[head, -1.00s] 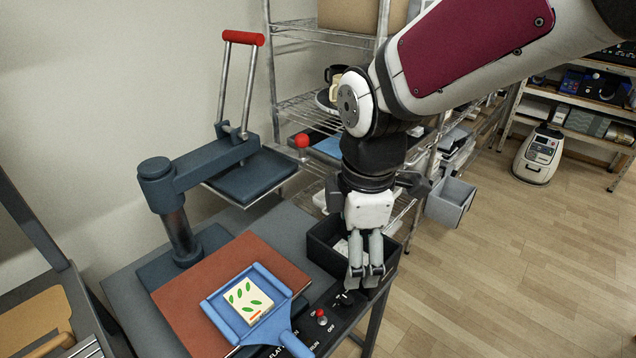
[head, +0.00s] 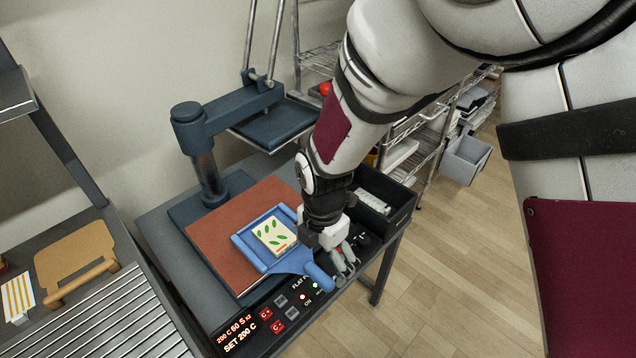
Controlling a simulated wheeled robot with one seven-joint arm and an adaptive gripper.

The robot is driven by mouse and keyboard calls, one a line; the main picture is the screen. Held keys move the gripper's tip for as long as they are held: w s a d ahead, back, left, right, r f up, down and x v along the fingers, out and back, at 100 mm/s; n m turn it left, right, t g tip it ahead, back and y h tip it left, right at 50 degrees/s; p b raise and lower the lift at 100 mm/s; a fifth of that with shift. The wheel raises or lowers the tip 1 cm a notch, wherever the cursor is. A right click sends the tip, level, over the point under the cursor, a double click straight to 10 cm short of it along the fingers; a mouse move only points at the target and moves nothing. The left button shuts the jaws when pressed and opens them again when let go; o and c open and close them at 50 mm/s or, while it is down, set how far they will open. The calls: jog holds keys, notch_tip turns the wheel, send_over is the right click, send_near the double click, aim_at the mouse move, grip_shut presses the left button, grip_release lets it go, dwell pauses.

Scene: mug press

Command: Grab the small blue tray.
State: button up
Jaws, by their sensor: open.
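The small blue tray (head: 242,241) lies on the red-brown pad of the press, with its blue handle (head: 318,277) pointing to the lower right over the control panel. A white tile with green leaf shapes (head: 274,233) lies in the tray. My gripper (head: 345,270) is open and points down just to the right of the handle's end. The fingers look close to the handle; I cannot tell whether they touch it.
The press's dark upper plate (head: 275,122) is swung up behind the pad (head: 215,248). A black bin (head: 385,200) stands right behind my gripper. The control panel (head: 265,318) runs along the front edge. A brown board with a handle (head: 75,255) lies at the left.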

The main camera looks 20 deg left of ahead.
aim_at(319, 273)
jog(key=f, duration=0.5)
jog(key=shift+s+a+p, duration=0.2)
jog(key=shift+s+p, duration=0.1)
jog(key=shift+p, duration=0.1)
jog(key=shift+w+f, duration=0.1)
jog(key=shift+f, duration=0.6)
jog(key=shift+c, duration=0.3)
jog(key=c, duration=1.4)
